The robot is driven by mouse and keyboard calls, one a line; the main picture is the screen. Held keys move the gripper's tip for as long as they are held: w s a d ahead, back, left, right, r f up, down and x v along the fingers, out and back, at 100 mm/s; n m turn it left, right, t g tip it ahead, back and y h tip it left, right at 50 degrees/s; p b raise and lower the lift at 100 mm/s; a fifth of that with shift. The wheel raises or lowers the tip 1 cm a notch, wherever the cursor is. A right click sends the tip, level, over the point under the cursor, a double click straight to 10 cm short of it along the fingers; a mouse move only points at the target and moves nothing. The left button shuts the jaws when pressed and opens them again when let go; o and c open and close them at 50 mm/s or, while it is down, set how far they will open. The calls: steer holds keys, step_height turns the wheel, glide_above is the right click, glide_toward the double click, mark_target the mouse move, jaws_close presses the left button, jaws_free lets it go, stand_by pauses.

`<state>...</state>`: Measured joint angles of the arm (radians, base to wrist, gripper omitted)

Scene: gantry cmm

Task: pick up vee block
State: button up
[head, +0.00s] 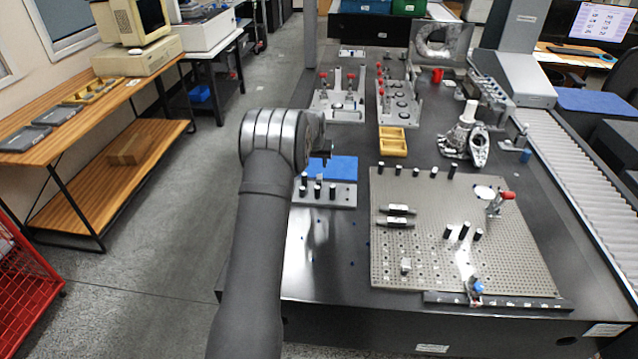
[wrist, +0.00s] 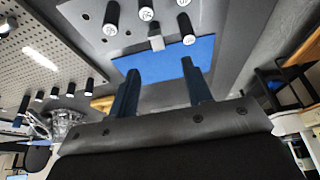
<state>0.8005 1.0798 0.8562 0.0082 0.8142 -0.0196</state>
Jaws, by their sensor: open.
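My gripper (wrist: 160,68) is open, its two dark fingers apart with nothing between them. In the head view my gripper (head: 326,150) is partly hidden by the wrist and hangs over the blue mat. A small grey block (wrist: 156,41) sits at the edge of the blue mat (wrist: 165,62), beyond the fingertips and roughly in line with the gap between them. It may be the vee block, but its groove is not clear. The blue mat also shows in the head view (head: 338,166). The fingers do not appear to touch the block.
A grey plate (head: 340,202) with several black posts stands beside the mat. A perforated plate (head: 440,245) with posts, a small grey block (head: 405,265) and a red-handled clamp (head: 500,200) lies to the right. A yellow tray (head: 393,143) is beyond.

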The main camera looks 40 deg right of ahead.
mark_target(319, 180)
steer(key=x, duration=0.7)
steer(key=shift+d+f, duration=0.1)
steer(key=shift+f, duration=0.15)
steer(key=shift+s+x, duration=0.15)
steer(key=shift+x, duration=1.2)
steer(key=shift+s+x, duration=0.15)
steer(key=shift+x, duration=1.2)
steer(key=shift+d+f, duration=0.1)
jaws_close()
